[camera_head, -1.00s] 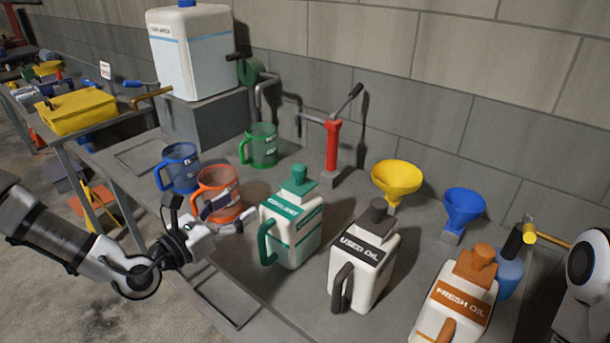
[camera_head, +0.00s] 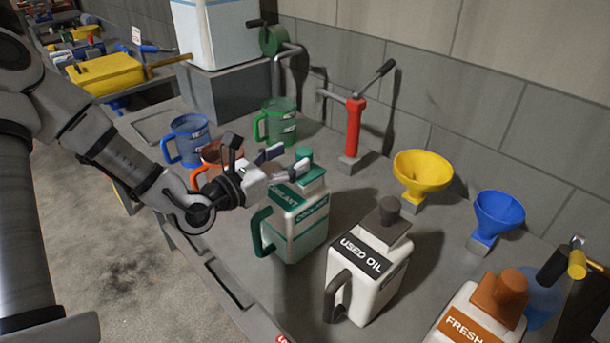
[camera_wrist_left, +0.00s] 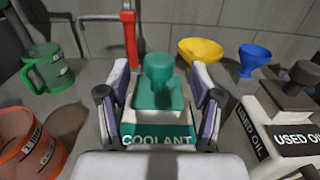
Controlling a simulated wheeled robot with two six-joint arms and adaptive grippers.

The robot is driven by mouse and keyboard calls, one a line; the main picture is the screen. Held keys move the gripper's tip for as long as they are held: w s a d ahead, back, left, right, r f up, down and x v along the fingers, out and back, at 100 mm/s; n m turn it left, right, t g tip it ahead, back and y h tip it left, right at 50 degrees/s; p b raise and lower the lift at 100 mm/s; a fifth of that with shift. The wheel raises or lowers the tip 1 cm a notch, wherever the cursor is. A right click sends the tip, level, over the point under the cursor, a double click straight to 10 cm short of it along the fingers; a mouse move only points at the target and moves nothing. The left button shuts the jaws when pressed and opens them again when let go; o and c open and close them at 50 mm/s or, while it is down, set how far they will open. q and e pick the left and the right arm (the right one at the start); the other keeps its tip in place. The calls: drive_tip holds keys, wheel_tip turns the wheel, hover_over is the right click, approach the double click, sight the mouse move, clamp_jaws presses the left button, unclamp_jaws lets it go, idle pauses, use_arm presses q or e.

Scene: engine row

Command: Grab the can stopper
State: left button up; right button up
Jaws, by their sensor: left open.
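A white can labelled COOLANT (camera_head: 300,228) stands on the bench with a green stopper (camera_head: 304,154) in its neck. The stopper also shows at the middle of the left wrist view (camera_wrist_left: 158,72). My left gripper (camera_head: 284,161) is open and empty, reaching in from the left close to this stopper. In the left wrist view its fingers stand on either side of the stopper, apart from it. A USED OIL can (camera_head: 372,275) has a dark grey stopper (camera_head: 391,211). A FRESH OIL can (camera_head: 465,325) has an orange stopper (camera_head: 502,291). My right gripper is out of view.
Behind my left gripper stand an orange jug (camera_head: 211,153), a blue jug (camera_head: 188,137) and a green jug (camera_head: 277,120). A red hand pump (camera_head: 354,130), a yellow funnel (camera_head: 422,172) and a blue funnel (camera_head: 497,213) stand along the wall side.

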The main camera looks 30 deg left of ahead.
sight(297, 154)
use_arm(q)
drive_tip(key=x, duration=0.1)
drive_tip(key=b+x, duration=0.1)
drive_tip(key=x, duration=0.2)
drive_tip(key=shift+w+f+b, duration=0.15)
drive_tip(key=shift+f+b, duration=0.15)
drive_tip(key=shift+b, duration=0.1)
drive_tip(key=shift+w+d+r, duration=0.1)
drive_tip(key=shift+w+d, duration=0.1)
drive_tip(key=shift+r, duration=0.1)
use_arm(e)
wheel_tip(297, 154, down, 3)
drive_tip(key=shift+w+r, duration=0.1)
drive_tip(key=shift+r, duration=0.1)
use_arm(q)
drive_tip(key=shift+a, duration=0.15)
drive_tip(key=c, duration=0.3)
clamp_jaws()
drive_tip(key=shift+r, duration=0.1)
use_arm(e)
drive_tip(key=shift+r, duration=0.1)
